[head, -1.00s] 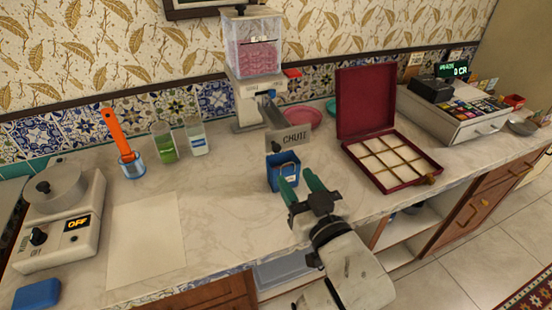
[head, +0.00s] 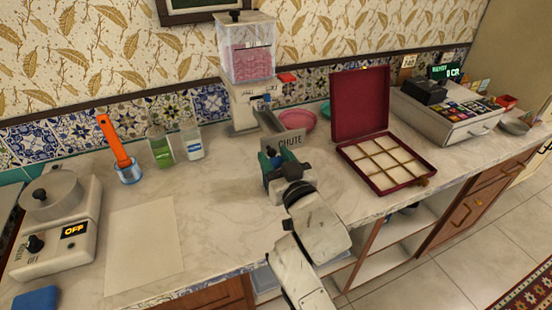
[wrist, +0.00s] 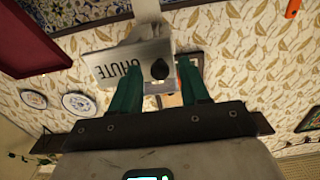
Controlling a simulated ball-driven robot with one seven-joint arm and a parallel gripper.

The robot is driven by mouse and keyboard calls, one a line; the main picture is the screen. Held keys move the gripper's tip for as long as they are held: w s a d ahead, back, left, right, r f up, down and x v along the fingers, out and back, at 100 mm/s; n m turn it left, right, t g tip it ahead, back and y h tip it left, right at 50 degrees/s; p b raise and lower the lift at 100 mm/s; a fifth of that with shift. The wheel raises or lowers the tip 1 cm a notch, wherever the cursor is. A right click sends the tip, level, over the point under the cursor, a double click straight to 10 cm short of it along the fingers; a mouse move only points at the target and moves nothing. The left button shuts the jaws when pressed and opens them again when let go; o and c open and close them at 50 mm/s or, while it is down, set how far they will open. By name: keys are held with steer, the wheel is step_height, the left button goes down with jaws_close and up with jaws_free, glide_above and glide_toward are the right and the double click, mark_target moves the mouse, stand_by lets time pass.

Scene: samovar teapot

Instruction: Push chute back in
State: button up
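The chute (head: 284,141) is a grey trough sticking out from the white dispenser (head: 247,90), with a plate marked CHUTE at its front. In the wrist view the CHUTE plate (wrist: 117,66) appears upside down beyond my gripper (wrist: 160,70). My green fingers are apart, one overlapping the plate and the other beside its edge, with a dark round knob (wrist: 160,69) between them. In the head view my gripper (head: 273,160) is just below and in front of the plate; contact cannot be told. The blue cup seen earlier is mostly or wholly hidden behind the gripper.
A pink bowl (head: 298,119) stands behind the chute. The open maroon box (head: 361,105) is close on the right. Glasses (head: 161,148) and a jar with an orange-handled tool (head: 128,172) stand left. The counter between the paper (head: 143,245) and my gripper is clear.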

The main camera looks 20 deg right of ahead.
mark_target(272, 127)
jaws_close()
stand_by(0.3)
steer(key=shift+w, duration=0.1)
steer(key=w+b, duration=0.7)
steer(key=w, duration=0.8)
steer(key=shift+r, duration=0.1)
steer(key=shift+c, duration=0.6)
jaws_free()
steer(key=shift+w, duration=0.2)
steer(key=shift+o, duration=1.1)
